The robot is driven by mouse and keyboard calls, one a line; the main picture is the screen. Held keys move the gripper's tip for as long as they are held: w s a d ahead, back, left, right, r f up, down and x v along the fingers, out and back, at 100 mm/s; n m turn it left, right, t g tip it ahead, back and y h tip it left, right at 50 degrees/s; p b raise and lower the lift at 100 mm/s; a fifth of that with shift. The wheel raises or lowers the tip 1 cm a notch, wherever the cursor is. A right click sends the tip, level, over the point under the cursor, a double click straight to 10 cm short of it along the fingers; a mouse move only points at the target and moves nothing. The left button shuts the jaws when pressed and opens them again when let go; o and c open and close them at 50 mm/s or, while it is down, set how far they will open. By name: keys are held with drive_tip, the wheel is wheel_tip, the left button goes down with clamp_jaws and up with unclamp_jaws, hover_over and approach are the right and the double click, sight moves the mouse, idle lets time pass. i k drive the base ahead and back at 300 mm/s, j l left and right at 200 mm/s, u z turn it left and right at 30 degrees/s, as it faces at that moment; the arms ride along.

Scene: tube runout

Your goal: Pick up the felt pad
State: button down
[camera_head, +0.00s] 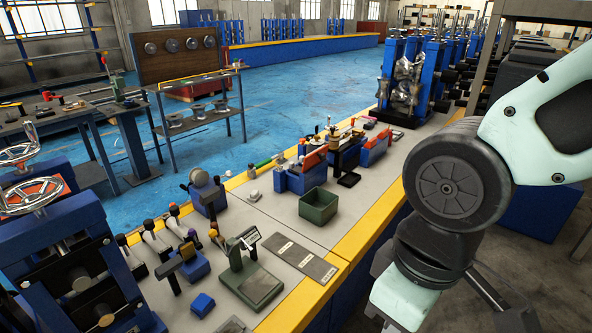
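I cannot tell for sure which thing is the felt pad. Flat candidates on the long grey bench are a small dark flat piece (349,180) to the right of the green bin, and a small pink piece (369,124) farther back. A grey flat plate (316,268) with pale labels lies near the bench's yellow right edge. My arm (447,190) fills the right side of the view, beyond the bench edge. My gripper is not in view.
The bench (262,215) also carries a green bin (318,206), blue fixtures (300,178), a green scale-like stand (250,280) and a small blue block (202,304). Roller stands (405,85) stand at its far end. The blue floor (280,110) left of the bench is open.

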sight(297, 169)
drive_tip(key=i+u, duration=0.1)
drive_tip(key=u, duration=0.5)
drive_tip(key=i+l+u, duration=0.25)
drive_tip(key=l+u, duration=0.25)
drive_tip(key=l, duration=0.25)
drive_tip(key=i+l+u, duration=0.25)
drive_tip(key=l, duration=0.15)
drive_tip(key=i+l, duration=0.1)
drive_tip(key=l, duration=0.45)
drive_tip(key=i+l+u, duration=0.1)
drive_tip(key=l, duration=0.4)
drive_tip(key=i+l, duration=0.1)
drive_tip(key=l, duration=0.45)
drive_tip(key=i+l, duration=0.1)
drive_tip(key=l, duration=0.4)
drive_tip(key=u, duration=0.05)
